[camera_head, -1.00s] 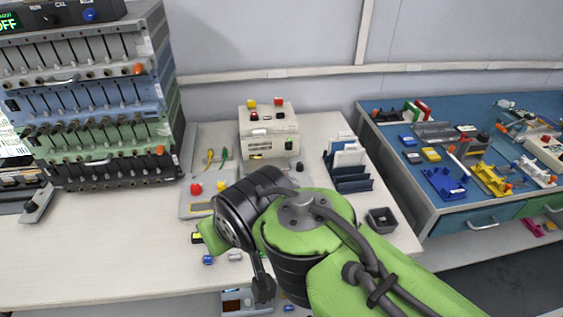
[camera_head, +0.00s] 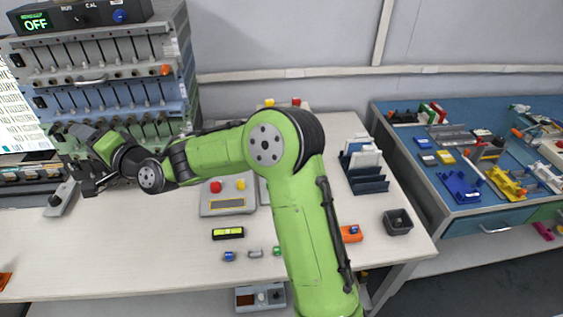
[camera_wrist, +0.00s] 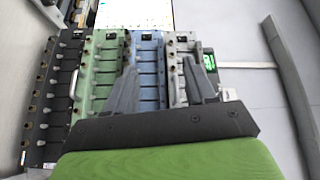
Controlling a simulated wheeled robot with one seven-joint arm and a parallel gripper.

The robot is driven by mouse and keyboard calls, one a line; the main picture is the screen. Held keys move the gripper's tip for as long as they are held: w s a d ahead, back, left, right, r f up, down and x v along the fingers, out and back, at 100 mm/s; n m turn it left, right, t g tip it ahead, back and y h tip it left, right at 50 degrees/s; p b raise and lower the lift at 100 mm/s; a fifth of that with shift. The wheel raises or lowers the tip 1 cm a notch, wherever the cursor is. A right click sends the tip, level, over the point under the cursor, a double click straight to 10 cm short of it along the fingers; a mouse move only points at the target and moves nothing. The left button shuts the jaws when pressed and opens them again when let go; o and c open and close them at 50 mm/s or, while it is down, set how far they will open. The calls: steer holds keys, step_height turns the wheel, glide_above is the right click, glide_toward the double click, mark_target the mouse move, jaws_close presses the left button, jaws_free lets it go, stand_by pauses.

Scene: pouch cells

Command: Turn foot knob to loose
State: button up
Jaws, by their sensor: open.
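The tiered rack (camera_head: 150,93) stands at the back left of the bench, with rows of slots and small knobs. An orange knob (camera_head: 165,70) shows at the right of its upper tier. I cannot tell which part is the foot knob; the rack's lower front is partly hidden by my arm. My gripper (camera_head: 78,130) is in front of the rack's lower tiers. In the wrist view, my gripper (camera_wrist: 160,67) has its two grey fingers apart and nothing between them, facing the rack's green (camera_wrist: 103,70) and blue tiers, which appear sideways.
A control box (camera_head: 80,14) reading OFF tops the rack. A grey panel with red and yellow buttons (camera_head: 228,202), a yellow level (camera_head: 228,233) and small coloured parts lie on the bench.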

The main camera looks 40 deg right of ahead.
steer(key=w+d+f+m+h, duration=0.2)
steer(key=d+m+h, duration=0.5)
steer(key=d+m, duration=0.25)
steer(key=w+d+f+m+h, duration=0.3)
steer(key=d+m+h, duration=0.4)
steer(key=d+m, duration=0.25)
steer(key=w+d+f+m+h, duration=0.2)
steer(key=d+m+h, duration=0.5)
steer(key=d+m, duration=0.25)
steer(key=s+d+f+m+g, duration=0.4)
steer(key=d+f+m+g, duration=0.1)
steer(key=d+f, duration=0.1)
steer(key=s+d+f+m+g+h, duration=0.1)
steer(key=s+d+f+m+g, duration=0.4)
steer(key=f, duration=0.4)
steer(key=s+d+f+m+g, duration=0.5)
steer(key=d+f, duration=0.3)
steer(key=shift+s+d+f+g+b, duration=0.2)
steer(key=shift+g+b, duration=0.1)
steer(key=shift+g, duration=0.1)
steer(key=b+x, duration=0.2)
steer(key=x, duration=0.3)
steer(key=b+x, duration=0.1)
steer(key=x, duration=0.4)
steer(key=b+x, duration=0.2)
steer(key=x, duration=0.3)
steer(key=shift+w+d+r+b, duration=0.2)
steer(key=shift+w+r+b, duration=0.05)
steer(key=shift+r+b, duration=0.1)
